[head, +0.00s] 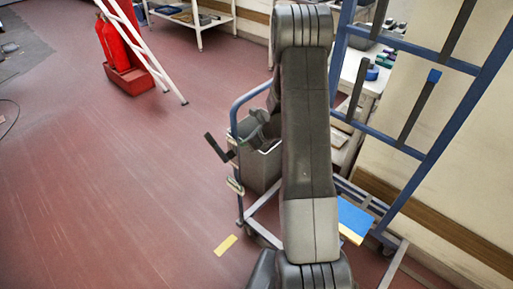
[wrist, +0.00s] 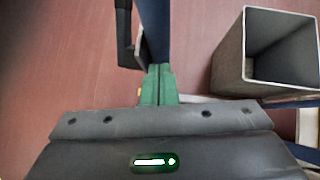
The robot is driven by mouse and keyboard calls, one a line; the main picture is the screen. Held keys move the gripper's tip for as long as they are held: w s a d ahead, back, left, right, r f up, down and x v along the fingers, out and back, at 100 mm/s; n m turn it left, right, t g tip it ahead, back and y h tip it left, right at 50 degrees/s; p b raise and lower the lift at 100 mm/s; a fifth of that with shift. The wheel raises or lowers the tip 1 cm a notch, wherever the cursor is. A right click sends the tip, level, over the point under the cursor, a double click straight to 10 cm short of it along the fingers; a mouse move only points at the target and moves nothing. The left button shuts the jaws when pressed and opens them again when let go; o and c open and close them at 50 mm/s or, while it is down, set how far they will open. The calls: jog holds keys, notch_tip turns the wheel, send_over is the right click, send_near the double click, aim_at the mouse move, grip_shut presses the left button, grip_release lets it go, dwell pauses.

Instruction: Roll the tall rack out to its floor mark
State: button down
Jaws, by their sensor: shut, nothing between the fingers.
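The tall rack (head: 431,160) has a blue frame with dark hooked arms and stands on the right, partly hidden behind my arm. A blue curved rail (head: 237,103) stands left of my arm over a low wheeled base; I cannot tell whether it belongs to the rack. My gripper's green fingers (wrist: 158,72) are shut and empty in the wrist view. A blue post (wrist: 154,30) lies just beyond their tips; contact is unclear. A yellow floor strip (head: 226,245) lies left of the base.
A grey bin (wrist: 247,55) stands right of my fingers. A dark bracket (wrist: 125,35) is close to their left. Red extinguishers (head: 117,42) and a white ladder-like frame (head: 148,55) stand at the back left. A wall (head: 465,185) lies behind the rack. The red floor at left is clear.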

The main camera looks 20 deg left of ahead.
jog(key=shift+w+a+r, duration=0.1)
jog(key=shift+w+a, duration=0.2)
jog(key=shift+a, duration=0.45)
jog(key=shift+a, duration=0.1)
jog(key=s+d+r+b, duration=0.1)
jog(key=d+r, duration=0.6)
jog(key=d, duration=0.4)
jog(key=shift+s+d, duration=0.2)
jog(key=shift+d, duration=0.1)
jog(key=shift+a+f, duration=0.1)
jog(key=shift+f, duration=0.05)
